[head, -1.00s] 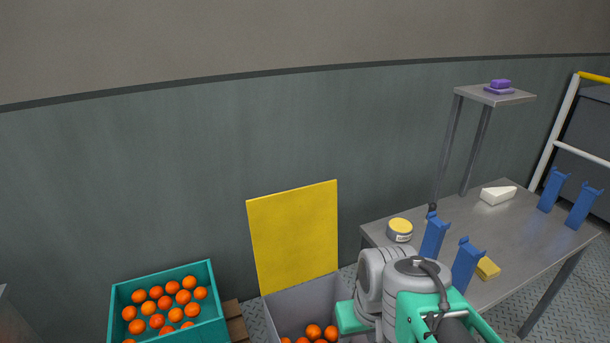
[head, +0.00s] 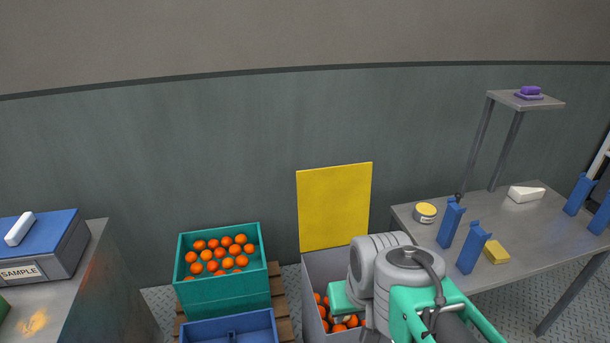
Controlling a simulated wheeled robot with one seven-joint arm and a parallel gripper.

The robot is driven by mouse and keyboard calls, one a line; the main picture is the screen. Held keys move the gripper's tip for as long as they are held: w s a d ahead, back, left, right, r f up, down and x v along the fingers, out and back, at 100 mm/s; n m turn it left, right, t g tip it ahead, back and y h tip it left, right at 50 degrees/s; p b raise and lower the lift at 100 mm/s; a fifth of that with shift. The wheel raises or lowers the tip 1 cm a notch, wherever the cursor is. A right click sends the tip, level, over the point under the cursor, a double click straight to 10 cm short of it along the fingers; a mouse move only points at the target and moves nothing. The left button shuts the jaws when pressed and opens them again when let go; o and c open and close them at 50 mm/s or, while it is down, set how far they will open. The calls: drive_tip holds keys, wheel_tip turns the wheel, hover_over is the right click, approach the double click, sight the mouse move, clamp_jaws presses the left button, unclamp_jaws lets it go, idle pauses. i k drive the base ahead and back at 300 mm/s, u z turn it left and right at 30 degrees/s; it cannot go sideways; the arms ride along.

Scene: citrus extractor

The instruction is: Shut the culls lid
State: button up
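The yellow culls lid (head: 335,206) stands upright and open against the wall, at the back edge of the grey culls bin (head: 312,285). Several oranges (head: 351,321) lie inside the bin. My arm reaches in front of the bin's right side and hides part of it. My gripper is mostly hidden behind my own arm, so its fingers and their distance from the lid cannot be made out.
A teal crate of oranges (head: 221,290) stands on a wooden pallet left of the bin, with a blue crate (head: 228,326) in front. A metal table (head: 535,240) with blue uprights is on the right. A counter (head: 105,270) with a SAMPLE box (head: 50,258) is at far left.

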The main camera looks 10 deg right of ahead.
sight(334, 202)
drive_tip(key=u, duration=3.7)
drive_tip(key=k, duration=2.95)
drive_tip(key=z, duration=1.75)
drive_tip(key=i, duration=0.5)
drive_tip(key=u, duration=0.1)
